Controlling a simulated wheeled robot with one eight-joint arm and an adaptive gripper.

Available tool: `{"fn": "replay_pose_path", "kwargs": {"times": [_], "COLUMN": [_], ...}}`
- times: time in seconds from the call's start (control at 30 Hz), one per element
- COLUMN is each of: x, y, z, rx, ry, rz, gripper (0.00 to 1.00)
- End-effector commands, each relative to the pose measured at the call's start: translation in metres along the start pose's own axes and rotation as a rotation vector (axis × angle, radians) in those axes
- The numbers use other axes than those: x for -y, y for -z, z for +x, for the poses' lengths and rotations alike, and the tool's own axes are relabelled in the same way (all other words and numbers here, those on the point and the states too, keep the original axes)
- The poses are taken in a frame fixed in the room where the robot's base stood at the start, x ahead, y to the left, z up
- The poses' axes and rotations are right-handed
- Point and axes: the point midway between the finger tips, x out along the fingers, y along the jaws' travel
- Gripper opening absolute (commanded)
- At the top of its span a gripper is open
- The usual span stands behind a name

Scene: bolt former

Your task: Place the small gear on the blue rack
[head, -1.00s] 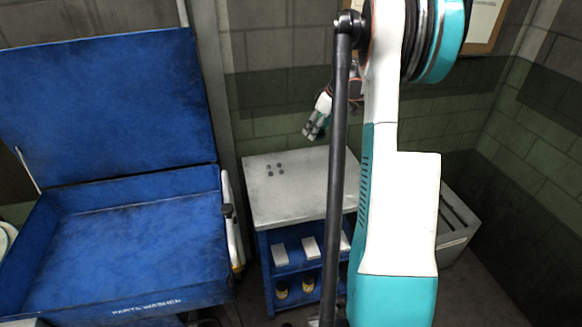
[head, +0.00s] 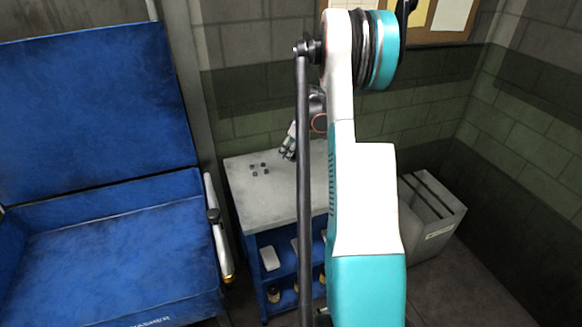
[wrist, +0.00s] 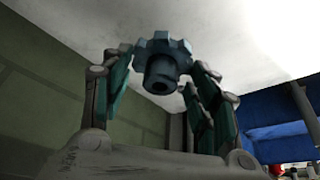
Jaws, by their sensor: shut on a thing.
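The small gear (wrist: 160,65), dark blue-grey with a toothed rim and a hollow hub, is held between the green-padded fingers of my gripper (wrist: 158,80) in the wrist view. In the head view my gripper (head: 286,154) shows near the back edge of the pale grey top of the blue rack (head: 247,190). The gear cannot be made out there. I cannot tell the exact height of the gripper above the top. My arm hides the right part of the rack.
A grey crate (head: 430,222) stands right.

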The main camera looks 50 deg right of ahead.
Motion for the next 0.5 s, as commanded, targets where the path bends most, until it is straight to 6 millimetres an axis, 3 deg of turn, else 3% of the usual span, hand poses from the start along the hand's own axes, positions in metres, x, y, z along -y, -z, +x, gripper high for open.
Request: {"fn": "replay_pose_path", "kwargs": {"times": [0.1,0.37,0.5], "x": [0.000,0.000,0.000], "y": [-0.006,-0.013,-0.020], "z": [0.016,0.030,0.049], "rx": [0.000,0.000,0.000], "ry": [0.000,0.000,0.000], "rz": [0.000,0.000,0.000], "gripper": [0.15,0.15,0.15]}}
